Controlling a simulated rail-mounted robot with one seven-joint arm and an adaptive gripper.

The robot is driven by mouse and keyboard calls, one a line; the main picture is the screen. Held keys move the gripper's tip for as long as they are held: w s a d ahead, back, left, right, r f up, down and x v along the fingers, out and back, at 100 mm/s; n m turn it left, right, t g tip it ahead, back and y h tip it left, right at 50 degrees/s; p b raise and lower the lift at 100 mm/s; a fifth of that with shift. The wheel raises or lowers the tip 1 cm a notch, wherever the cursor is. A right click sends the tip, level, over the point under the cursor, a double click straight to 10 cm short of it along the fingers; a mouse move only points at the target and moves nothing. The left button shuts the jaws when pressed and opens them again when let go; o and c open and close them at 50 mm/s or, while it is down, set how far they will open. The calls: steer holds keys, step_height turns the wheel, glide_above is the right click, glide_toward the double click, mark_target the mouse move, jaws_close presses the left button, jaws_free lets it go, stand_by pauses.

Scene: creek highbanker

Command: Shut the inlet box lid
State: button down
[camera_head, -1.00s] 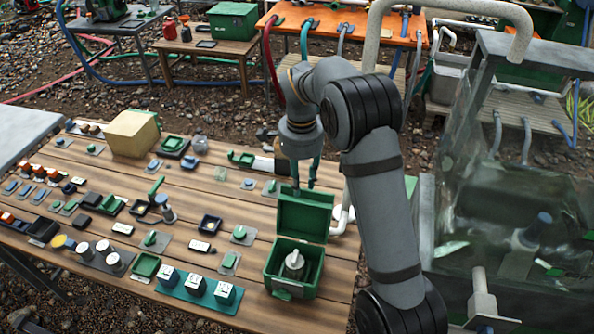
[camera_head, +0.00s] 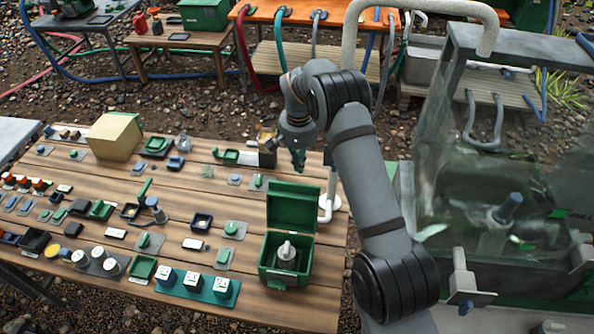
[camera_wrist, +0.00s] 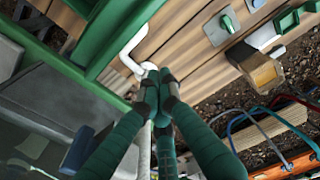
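The inlet box (camera_head: 265,258) is a green box near the right front of the wooden table. Its lid (camera_head: 292,207) stands open, roughly upright at the back of the box. A pale fitting with a knob (camera_head: 287,252) sits inside. My gripper (camera_head: 299,168) is just above and behind the lid's top edge, seemingly apart from it. In the wrist view my green fingertips (camera_wrist: 155,88) are together with nothing visible between them. A green panel (camera_wrist: 115,35), seemingly the lid, shows at their upper left there.
A white pipe (camera_head: 328,200) rises right beside the box; it also shows at my fingertips in the wrist view (camera_wrist: 130,50). A clear-sided hopper (camera_head: 440,150) stands to the right. Many small fittings and switches cover the table to the left, with a tan block (camera_head: 113,137) behind.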

steer(key=s, duration=0.1)
steer(key=s+p, duration=0.1)
steer(key=s, duration=0.1)
steer(key=shift+s+a+p, duration=0.3)
steer(key=shift+s+p, duration=0.05)
steer(key=shift+p, duration=0.05)
